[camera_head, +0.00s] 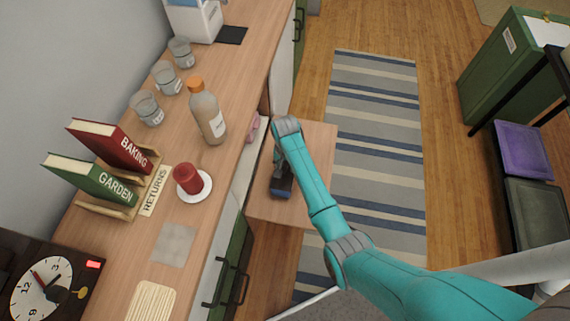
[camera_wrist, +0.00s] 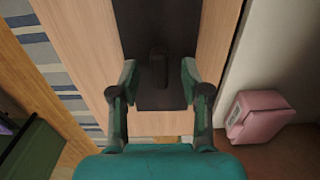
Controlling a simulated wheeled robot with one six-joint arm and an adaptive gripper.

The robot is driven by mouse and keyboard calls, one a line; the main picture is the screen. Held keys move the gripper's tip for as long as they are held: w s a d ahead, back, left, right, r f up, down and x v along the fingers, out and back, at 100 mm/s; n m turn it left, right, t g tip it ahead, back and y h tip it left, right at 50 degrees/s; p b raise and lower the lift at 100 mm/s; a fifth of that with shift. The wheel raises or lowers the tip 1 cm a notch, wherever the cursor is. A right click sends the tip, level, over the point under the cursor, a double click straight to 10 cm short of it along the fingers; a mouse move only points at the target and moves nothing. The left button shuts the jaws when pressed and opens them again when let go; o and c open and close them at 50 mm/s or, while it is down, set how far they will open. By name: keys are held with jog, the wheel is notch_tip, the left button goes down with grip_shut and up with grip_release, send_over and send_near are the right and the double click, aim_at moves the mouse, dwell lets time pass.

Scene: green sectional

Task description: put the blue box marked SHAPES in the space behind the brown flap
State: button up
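The brown flap (camera_head: 312,150) is folded down flat beside the counter, and its wood surface also shows in the wrist view (camera_wrist: 215,45). The space (camera_wrist: 295,150) behind it is partly visible. My gripper (camera_wrist: 158,79) is over the flap, its two fingers well apart. A dark piece (camera_wrist: 150,25) with a rounded knob shows between and beyond the fingers; I cannot tell what it is. I see no SHAPES lettering and cannot identify the blue box for certain.
A pink box (camera_wrist: 258,117) with a white label sits in the space behind the flap. The counter above holds a bottle (camera_head: 207,115), a red candle (camera_head: 187,178), glasses and books. A striped rug (camera_head: 380,130) covers open floor; a green cabinet (camera_head: 505,65) stands at right.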

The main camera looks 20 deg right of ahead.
jog(key=shift+r, duration=0.1)
notch_tip(320, 180, up, 12)
dwell(0.5)
jog(key=s+f+n+t, duration=0.2)
jog(key=s+f+t, duration=0.1)
jog(key=s+f, duration=0.7)
jog(key=s+a+n+t, duration=0.15)
jog(key=s+t, duration=0.25)
jog(key=s, duration=0.8)
jog(key=s+r+n+t, duration=0.2)
jog(key=s+r+t, duration=0.2)
jog(key=s+r, duration=0.6)
jog(key=s+a+r+n+t, duration=0.1)
jog(key=s+r+t, duration=0.3)
jog(key=s+r, duration=0.7)
notch_tip(320, 180, up, 6)
jog(key=shift+s+f+n, duration=0.1)
jog(key=shift+s+n, duration=0.05)
jog(key=shift+n, duration=0.2)
